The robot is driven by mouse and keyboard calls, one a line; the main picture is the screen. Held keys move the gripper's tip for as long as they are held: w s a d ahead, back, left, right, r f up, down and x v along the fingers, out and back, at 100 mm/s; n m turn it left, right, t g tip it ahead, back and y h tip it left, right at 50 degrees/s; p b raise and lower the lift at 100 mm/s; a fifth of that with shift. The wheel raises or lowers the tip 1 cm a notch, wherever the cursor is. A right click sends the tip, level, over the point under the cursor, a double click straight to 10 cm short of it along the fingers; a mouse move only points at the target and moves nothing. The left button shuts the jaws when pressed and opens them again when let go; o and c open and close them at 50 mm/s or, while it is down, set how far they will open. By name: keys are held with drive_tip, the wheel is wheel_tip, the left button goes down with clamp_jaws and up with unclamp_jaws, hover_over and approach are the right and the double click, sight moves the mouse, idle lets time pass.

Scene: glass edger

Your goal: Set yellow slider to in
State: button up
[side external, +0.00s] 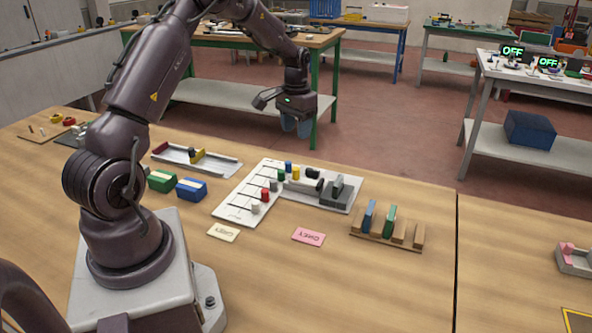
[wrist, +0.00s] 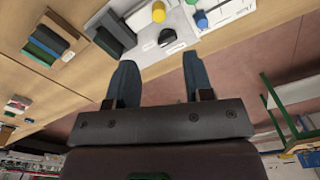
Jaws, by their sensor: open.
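My gripper (side external: 297,128) is open and empty, held in the air beyond the far side of the panel. In the wrist view, its fingers (wrist: 159,62) are spread apart with nothing between them.
A wooden rack (side external: 385,238) holds blue and green pieces. A tray with a yellow upright piece (side external: 197,156) lies left of the panel.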

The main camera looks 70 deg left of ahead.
sight(297, 168)
wheel_tip(297, 168, down, 13)
drive_tip(key=shift+s+d+r, duration=0.1)
idle(0.3)
clamp_jaws()
